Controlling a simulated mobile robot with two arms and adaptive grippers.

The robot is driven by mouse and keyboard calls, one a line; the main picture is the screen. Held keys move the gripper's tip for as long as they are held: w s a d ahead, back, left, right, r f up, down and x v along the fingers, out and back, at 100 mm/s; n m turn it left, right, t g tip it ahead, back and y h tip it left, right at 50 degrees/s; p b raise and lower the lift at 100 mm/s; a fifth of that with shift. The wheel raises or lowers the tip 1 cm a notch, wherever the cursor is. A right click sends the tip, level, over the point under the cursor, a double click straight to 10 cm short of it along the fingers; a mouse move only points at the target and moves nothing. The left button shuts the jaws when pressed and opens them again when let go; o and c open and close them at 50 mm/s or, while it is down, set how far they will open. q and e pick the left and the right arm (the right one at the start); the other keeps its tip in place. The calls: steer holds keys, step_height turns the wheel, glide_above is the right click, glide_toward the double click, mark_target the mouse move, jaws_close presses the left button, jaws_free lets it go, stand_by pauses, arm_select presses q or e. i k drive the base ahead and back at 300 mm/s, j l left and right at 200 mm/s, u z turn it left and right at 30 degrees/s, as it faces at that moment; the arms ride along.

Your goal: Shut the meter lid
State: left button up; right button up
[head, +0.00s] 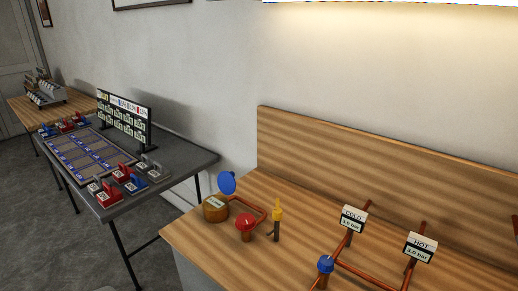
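The water meter (214,210) is a round brass-coloured body with a pale dial face on top. It stands near the left end of the wooden bench. Its round blue lid (227,183) stands up open at the back of the meter, and the dial is uncovered. Neither of my grippers is in the head view.
Beside the meter are a red valve knob (244,222), a yellow-handled valve (277,212) and copper pipes. To the right are a blue knob (325,264) and COLD (353,219) and HOT (420,247) gauges. A dark table (180,168) stands left across a gap.

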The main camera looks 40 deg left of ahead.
mark_target(226, 183)
steer(key=u, duration=0.4)
steer(key=j+u, duration=0.1)
steer(key=u, duration=0.35)
steer(key=i+u, duration=0.1)
steer(key=u, duration=0.7)
steer(key=i, duration=0.05)
